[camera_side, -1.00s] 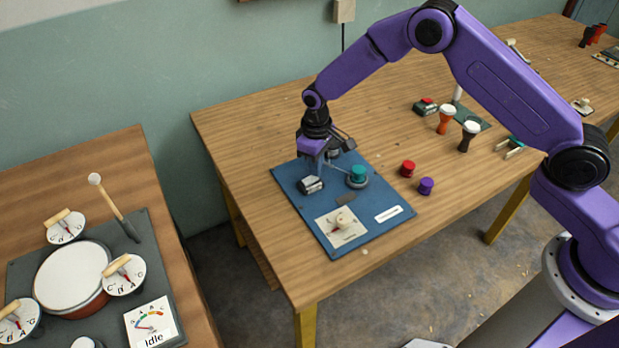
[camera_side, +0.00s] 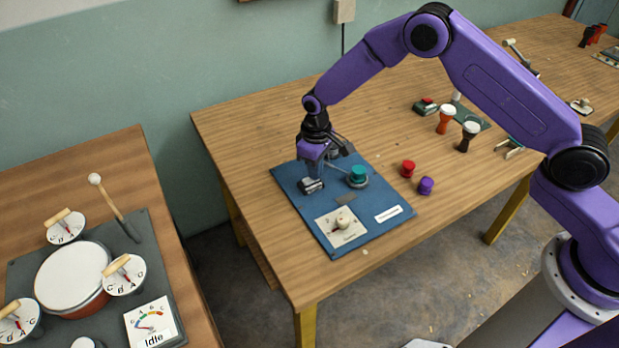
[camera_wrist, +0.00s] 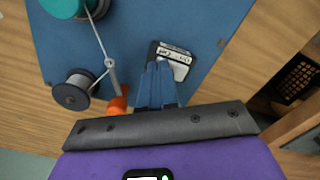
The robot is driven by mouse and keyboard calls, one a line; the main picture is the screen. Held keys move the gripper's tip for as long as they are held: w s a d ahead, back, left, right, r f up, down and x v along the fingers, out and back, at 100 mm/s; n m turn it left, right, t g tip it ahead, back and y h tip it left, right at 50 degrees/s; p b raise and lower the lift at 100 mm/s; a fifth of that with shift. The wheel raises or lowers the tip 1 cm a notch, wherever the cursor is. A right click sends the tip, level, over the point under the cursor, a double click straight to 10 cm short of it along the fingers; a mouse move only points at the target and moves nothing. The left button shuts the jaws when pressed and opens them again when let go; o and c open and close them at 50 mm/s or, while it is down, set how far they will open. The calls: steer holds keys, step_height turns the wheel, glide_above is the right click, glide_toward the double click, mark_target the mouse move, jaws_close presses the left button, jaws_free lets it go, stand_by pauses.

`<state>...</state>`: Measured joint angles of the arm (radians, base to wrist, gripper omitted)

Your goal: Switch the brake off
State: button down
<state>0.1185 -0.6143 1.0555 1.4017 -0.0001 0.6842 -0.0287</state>
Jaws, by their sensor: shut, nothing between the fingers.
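A small black switch box with a white label (camera_wrist: 176,60) sits on the blue board; it also shows in the side view (camera_side: 312,186). Its label is too small and turned to read surely. My gripper (camera_wrist: 160,68) is shut and empty, with its fingertips at the edge of the switch box. In the side view my gripper (camera_side: 312,176) is low over the switch, pointing down. The fingers partly hide the switch, and I cannot tell whether they touch it or which way it is set.
The blue board (camera_side: 376,228) also carries a teal spool (camera_side: 358,174), with a cord near my fingers, and a dial with a knob (camera_side: 342,226). A metal spool (camera_wrist: 74,92) and an orange part (camera_wrist: 118,106) are close to my gripper. Red (camera_side: 408,167) and purple (camera_side: 426,186) pieces lie right.

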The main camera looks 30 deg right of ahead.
steer(key=shift+r, duration=3.4)
steer(key=shift+r, duration=0.1)
